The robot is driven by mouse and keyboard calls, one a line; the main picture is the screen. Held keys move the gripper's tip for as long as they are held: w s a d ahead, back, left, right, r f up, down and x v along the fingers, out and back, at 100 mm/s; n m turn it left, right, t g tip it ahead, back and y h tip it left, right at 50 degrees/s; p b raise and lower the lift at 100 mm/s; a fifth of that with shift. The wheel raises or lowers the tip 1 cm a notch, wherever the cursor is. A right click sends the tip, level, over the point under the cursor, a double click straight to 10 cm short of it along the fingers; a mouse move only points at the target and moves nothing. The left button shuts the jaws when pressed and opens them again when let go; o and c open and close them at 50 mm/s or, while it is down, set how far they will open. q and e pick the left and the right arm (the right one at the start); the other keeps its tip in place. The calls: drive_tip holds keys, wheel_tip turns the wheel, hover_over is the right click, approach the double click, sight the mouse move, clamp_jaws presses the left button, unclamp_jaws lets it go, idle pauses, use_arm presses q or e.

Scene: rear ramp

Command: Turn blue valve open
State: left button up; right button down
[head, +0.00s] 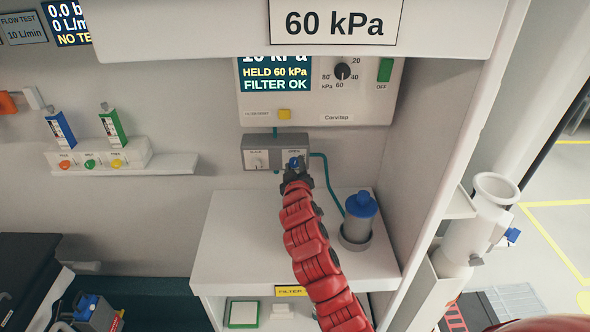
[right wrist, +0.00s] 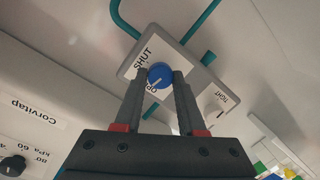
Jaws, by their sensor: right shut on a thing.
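The blue valve (head: 294,161) is a small round knob on the right part of a grey box under the Corvitap panel. In the right wrist view the blue valve (right wrist: 159,75) sits between the fingertips of my right gripper (right wrist: 161,79), which is shut on its sides. Labels SHUT and OPEN are beside the knob; OPEN is partly hidden. A light mark shows on the knob's lower side, but its exact setting is hard to read. In the head view my right gripper (head: 295,171) reaches up to the box. My left gripper is out of view.
The Corvitap panel (head: 355,100) reads HELD 60 kPa and FILTER OK. A second, pale knob (head: 257,160) is on the box's left part. A teal tube (head: 327,170) runs down toward a blue-topped canister (head: 360,215) on the white shelf (head: 235,235).

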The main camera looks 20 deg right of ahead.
drive_tip(key=shift+n, duration=0.8)
drive_tip(key=c, duration=0.5)
unclamp_jaws()
drive_tip(key=p+v, duration=0.3)
drive_tip(key=v, duration=1.4)
drive_tip(key=shift+a, duration=0.25)
